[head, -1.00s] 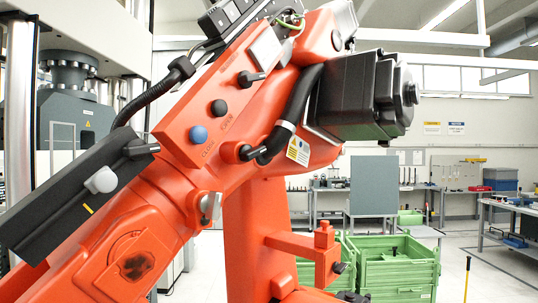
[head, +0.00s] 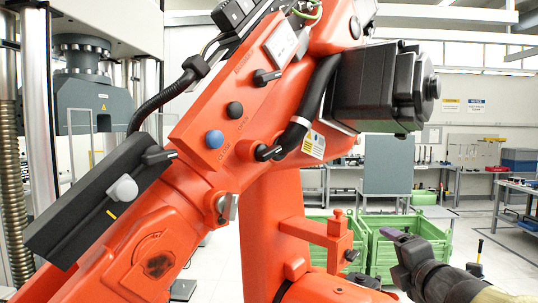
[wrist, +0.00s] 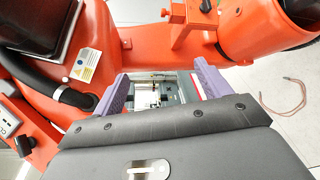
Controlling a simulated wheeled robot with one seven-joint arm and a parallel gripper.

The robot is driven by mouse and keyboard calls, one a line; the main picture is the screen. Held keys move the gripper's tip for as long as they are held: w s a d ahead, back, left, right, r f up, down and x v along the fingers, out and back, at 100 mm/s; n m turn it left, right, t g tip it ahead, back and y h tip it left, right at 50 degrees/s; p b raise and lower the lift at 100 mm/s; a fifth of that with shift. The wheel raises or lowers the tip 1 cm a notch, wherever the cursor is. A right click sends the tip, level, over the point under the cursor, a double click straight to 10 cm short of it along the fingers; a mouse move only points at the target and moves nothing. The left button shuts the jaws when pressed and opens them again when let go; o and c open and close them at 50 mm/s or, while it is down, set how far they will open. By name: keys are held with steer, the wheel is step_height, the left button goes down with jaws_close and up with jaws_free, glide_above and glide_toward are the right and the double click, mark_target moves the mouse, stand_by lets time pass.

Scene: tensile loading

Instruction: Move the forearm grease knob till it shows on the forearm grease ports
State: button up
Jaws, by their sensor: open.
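A large orange machine arm (head: 195,185) fills the head view. Its side carries a pale grey knob (head: 124,188) on a long black housing (head: 88,205) with a yellow mark beside it. Higher up are a blue button (head: 214,139), a black button (head: 235,109) and small black levers. No readable label shows which one is the forearm grease knob or where the grease ports are. My gripper (head: 402,243) is at the lower right, apart from these controls. In the wrist view its two purple fingers (wrist: 163,88) are spread, with nothing held between them.
A black hose (head: 308,105) and a black motor (head: 385,88) stand out from the orange arm. An orange bracket (head: 325,232) juts out left of my gripper. Green crates (head: 408,225) stand behind it. Open floor lies at the right.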

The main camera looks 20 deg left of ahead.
mark_target(274, 155)
steer(key=s+a+r+n+g+y+p, duration=0.2)
steer(key=s+a+r+n+y, duration=0.3)
steer(key=r+n, duration=0.5)
steer(key=s+a+r+n+g+y+p, duration=0.1)
steer(key=s+a+r+n+g+y, duration=0.3)
steer(key=r+n, duration=0.5)
steer(key=a+n+g+y, duration=0.1)
steer(key=n, duration=0.6)
steer(key=shift+s+a+r+n+g+p, duration=0.3)
steer(key=shift+s+a+r+p, duration=0.05)
steer(key=shift+r, duration=0.05)
steer(key=shift+a, duration=0.1)
steer(key=p+x, duration=0.8)
steer(key=x, duration=0.9)
steer(key=shift+w, duration=0.25)
steer(key=c, duration=1)
